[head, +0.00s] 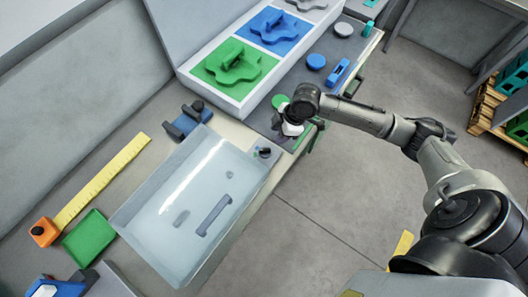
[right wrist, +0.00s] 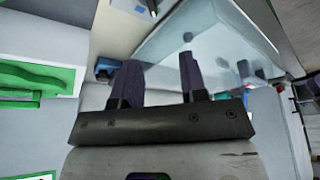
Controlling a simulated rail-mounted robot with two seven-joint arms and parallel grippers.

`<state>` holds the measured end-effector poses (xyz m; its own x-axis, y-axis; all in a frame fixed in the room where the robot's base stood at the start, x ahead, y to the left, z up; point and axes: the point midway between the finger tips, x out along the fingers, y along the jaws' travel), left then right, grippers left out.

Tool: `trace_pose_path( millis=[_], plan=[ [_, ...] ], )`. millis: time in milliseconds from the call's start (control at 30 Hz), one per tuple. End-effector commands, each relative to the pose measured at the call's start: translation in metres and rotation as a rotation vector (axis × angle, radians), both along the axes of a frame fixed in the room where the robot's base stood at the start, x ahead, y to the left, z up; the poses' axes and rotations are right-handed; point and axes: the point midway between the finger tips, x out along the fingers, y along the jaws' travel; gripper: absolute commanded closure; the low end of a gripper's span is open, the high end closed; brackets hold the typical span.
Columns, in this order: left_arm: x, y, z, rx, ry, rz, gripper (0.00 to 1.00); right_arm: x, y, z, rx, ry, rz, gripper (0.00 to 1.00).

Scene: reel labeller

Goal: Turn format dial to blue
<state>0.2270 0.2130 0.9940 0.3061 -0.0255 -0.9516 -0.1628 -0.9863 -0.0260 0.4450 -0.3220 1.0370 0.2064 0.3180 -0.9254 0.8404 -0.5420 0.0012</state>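No dial with a readable colour setting shows clearly. A small dark knob (head: 264,152) sits by the right corner of the clear cover (head: 160,215) and may be the format dial; I cannot tell its setting. My right gripper (head: 291,127) is above the dark strip at the bench edge, beside a green disc (head: 280,102) and a little up and right of the knob. In the right wrist view its two dark fingers (right wrist: 158,80) are apart with nothing between them, facing the clear cover (right wrist: 215,45). My left gripper is not in view.
Green (head: 215,65), blue (head: 262,27) and grey panels line a white ledge. A blue disc (head: 316,61) and grey disc (head: 344,29) lie along the strip. An orange block (head: 42,232), yellow strip (head: 110,175) and green tray (head: 89,238) are at left.

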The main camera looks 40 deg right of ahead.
Motion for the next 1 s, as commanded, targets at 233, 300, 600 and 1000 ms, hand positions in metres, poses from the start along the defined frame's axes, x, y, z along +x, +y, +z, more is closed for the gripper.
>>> trace_pose_path(
  millis=[233,300,600,1000],
  plan=[
    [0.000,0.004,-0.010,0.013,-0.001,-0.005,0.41,0.011,-0.008,-0.013,0.004,-0.001,0.001,0.61],
    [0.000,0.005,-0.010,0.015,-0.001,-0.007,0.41,0.014,-0.005,-0.022,0.004,-0.001,0.001,0.61],
    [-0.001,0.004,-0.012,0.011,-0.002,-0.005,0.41,0.025,0.014,-0.075,0.005,0.000,0.000,0.61],
    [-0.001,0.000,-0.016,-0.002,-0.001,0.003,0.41,0.035,0.029,-0.120,0.003,-0.001,0.001,0.61]
  ],
)
